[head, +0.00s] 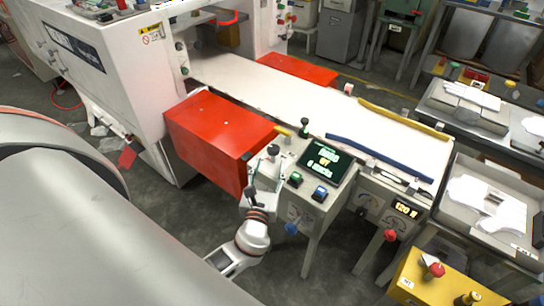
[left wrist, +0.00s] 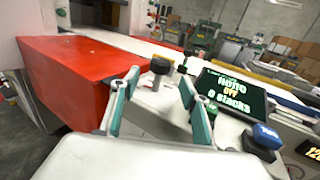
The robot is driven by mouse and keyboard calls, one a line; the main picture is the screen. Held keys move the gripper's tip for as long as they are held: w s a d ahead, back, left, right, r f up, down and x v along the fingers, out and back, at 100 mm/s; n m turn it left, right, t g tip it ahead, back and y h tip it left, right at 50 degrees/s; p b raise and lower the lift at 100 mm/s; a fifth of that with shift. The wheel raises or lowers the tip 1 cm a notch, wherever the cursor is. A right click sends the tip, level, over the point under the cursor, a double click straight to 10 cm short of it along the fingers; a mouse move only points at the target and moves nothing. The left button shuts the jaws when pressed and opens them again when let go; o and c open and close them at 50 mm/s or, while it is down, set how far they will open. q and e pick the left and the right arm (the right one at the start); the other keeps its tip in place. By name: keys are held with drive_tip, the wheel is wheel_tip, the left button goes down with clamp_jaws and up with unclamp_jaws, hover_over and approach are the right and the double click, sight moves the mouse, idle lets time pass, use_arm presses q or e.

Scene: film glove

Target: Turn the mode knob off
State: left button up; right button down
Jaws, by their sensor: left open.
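A black round knob (left wrist: 160,66) stands on the light control box, ahead of and between my left gripper's fingertips in the left wrist view. It seems to be the dark knob (head: 273,150) left of the screen in the head view. My left gripper (left wrist: 160,84) is open, its green-grey fingers apart with nothing between them; it also shows low beside the box in the head view (head: 264,172). The dark screen (left wrist: 235,93) has a yellow middle line that appears to read OFF. Its lettering is small in the head view (head: 325,161). My right gripper is out of view.
A red box-shaped guard (head: 215,135) stands close left of the gripper. A green button (head: 295,179) and a blue button (head: 319,193) sit below the screen. Another dark knob (head: 304,124) is behind. A white conveyor (head: 270,90) runs beyond.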

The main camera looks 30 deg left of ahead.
use_arm(q)
drive_tip(key=shift+v, duration=2.15)
drive_tip(key=s+d+f+n+g+h, duration=0.1)
drive_tip(key=s+f+n+g+h, duration=0.15)
drive_tip(key=f+n, duration=0.45)
drive_tip(key=s+d+f+n+g+h, duration=0.1)
drive_tip(key=s+d+f+n+h, duration=0.2)
drive_tip(key=n, duration=0.7)
drive_tip(key=s+d+f+n+g+h, duration=0.2)
drive_tip(key=s+d+f+n+h, duration=0.2)
drive_tip(key=s+d+n, duration=0.4)
drive_tip(key=shift+n, duration=1)
